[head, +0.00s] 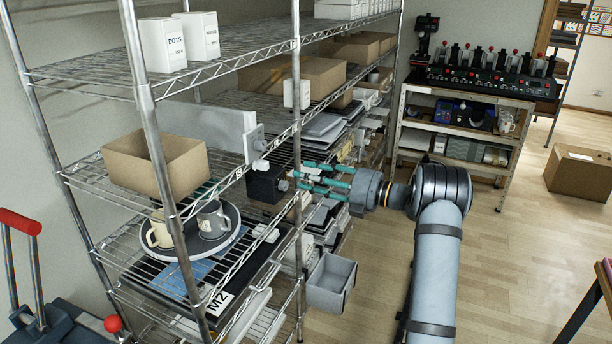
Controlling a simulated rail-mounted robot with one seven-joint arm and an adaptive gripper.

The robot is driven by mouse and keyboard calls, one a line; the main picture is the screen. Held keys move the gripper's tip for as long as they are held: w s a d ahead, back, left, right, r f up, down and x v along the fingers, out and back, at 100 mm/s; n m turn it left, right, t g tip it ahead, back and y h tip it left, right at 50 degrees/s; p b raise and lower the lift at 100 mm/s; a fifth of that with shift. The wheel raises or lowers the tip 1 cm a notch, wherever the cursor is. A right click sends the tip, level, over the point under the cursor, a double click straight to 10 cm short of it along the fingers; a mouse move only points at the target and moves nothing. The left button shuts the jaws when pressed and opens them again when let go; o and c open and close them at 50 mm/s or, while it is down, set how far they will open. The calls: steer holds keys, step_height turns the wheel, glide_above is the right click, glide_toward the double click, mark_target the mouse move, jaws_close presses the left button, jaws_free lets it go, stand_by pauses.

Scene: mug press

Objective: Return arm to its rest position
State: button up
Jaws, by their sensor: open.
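My gripper (322,181) is in front of the wire shelf rack, near the middle of the picture. Its teal fingers point left toward the rack's front post and are spread apart, with nothing seen between them. My arm comes up from the bottom right and bends at a dark joint to reach it. A small black box-like part (266,186) with a round knob is on the rack just left of the fingertips; whether they touch cannot be told. A cream mug (158,232) and a grey mug (213,222) stand on a round tray (229,246) on the rack.
The wire rack (150,98) fills the left side. A bench with a row of mug presses (490,72) stands behind. The wooden floor to the right is mostly clear.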

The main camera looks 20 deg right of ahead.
mark_target(267, 168)
steer(key=x, duration=1.2)
steer(key=shift+a+f, duration=0.1)
steer(key=shift+f+b, duration=0.1)
steer(key=shift+b, duration=0.2)
steer(key=shift+s+a+r, duration=0.2)
steer(key=shift+s+r, duration=0.05)
steer(key=shift+s, duration=0.1)
steer(key=shift+f, duration=0.1)
steer(key=shift+w+d, duration=0.1)
steer(key=shift+w, duration=0.05)
